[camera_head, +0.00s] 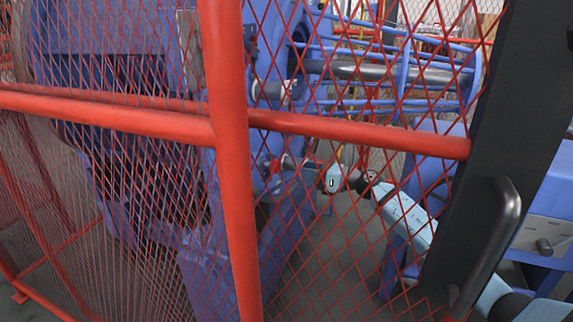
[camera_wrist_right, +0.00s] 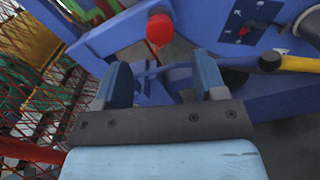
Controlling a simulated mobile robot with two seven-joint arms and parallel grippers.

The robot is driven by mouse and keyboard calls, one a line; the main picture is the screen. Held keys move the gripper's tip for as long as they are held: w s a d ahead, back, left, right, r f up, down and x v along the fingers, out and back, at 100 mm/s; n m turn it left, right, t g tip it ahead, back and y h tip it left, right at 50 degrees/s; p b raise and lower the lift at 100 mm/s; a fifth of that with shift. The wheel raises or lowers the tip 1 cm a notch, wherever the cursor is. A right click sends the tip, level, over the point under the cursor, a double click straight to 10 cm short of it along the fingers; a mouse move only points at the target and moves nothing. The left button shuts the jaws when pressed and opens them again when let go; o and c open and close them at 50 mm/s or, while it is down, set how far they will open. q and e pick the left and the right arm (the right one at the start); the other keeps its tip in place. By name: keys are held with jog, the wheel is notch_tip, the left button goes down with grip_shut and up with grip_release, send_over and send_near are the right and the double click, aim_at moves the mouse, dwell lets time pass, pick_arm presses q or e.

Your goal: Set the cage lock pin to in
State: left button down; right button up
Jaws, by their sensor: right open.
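In the right wrist view, a red round knob (camera_wrist_right: 159,29) with a dark top sticks out from a blue machine frame. I take it for the cage lock pin, but cannot tell whether it is in or out. My right gripper (camera_wrist_right: 163,82) is open and empty; its two blue fingers stand apart below the knob, not touching it. In the head view my right gripper (camera_head: 290,163) shows behind the red mesh, near the blue machine; details there are small and blurred. My left gripper is in neither view.
A red-framed mesh guard (camera_head: 345,134) stands in front of the machine. A dark post with a handle (camera_head: 495,235) is at the right.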

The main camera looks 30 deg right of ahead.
jog(key=shift+v, duration=2.15)
